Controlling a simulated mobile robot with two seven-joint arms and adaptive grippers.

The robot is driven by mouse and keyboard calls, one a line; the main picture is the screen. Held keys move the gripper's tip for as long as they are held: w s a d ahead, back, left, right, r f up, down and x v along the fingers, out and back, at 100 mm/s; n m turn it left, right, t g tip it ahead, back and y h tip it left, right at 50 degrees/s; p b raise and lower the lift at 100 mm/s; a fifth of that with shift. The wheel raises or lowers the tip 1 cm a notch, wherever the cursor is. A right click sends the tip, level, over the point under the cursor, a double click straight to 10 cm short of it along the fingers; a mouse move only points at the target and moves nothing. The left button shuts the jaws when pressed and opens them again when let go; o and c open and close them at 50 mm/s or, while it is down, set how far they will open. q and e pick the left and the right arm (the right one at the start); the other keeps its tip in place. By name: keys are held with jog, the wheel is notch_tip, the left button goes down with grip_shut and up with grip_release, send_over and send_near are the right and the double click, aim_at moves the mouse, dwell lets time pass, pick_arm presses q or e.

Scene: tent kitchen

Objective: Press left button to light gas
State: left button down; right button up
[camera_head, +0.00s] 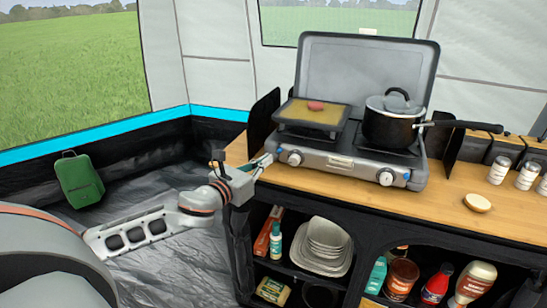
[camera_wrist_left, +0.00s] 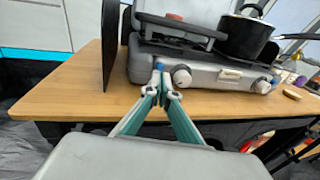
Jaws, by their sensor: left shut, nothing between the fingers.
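The grey camping stove (camera_head: 340,163) stands on the wooden counter with its lid raised. Its left knob (camera_head: 295,158) and right knob (camera_head: 386,177) are on the front panel. A small blue left button (camera_head: 279,150) sits beside the left knob. My left gripper (camera_head: 267,158) is shut and empty, just left of the left knob at the stove's front left corner. In the left wrist view the closed fingertips (camera_wrist_left: 161,78) overlap the lower edge of the blue button (camera_wrist_left: 159,66); whether they touch it I cannot tell. My right gripper is not in view.
A black pot (camera_head: 388,128) sits on the right burner and a griddle (camera_head: 312,113) on the left one. A dark upright panel (camera_head: 262,122) stands left of the stove. White jars (camera_head: 525,175) and a small round wooden piece (camera_head: 477,203) are on the right.

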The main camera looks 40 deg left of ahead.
aim_at(279, 151)
pick_arm(q)
jog(key=w, duration=0.3)
jog(key=shift+w+f, duration=0.15)
jog(key=shift+w, duration=0.35)
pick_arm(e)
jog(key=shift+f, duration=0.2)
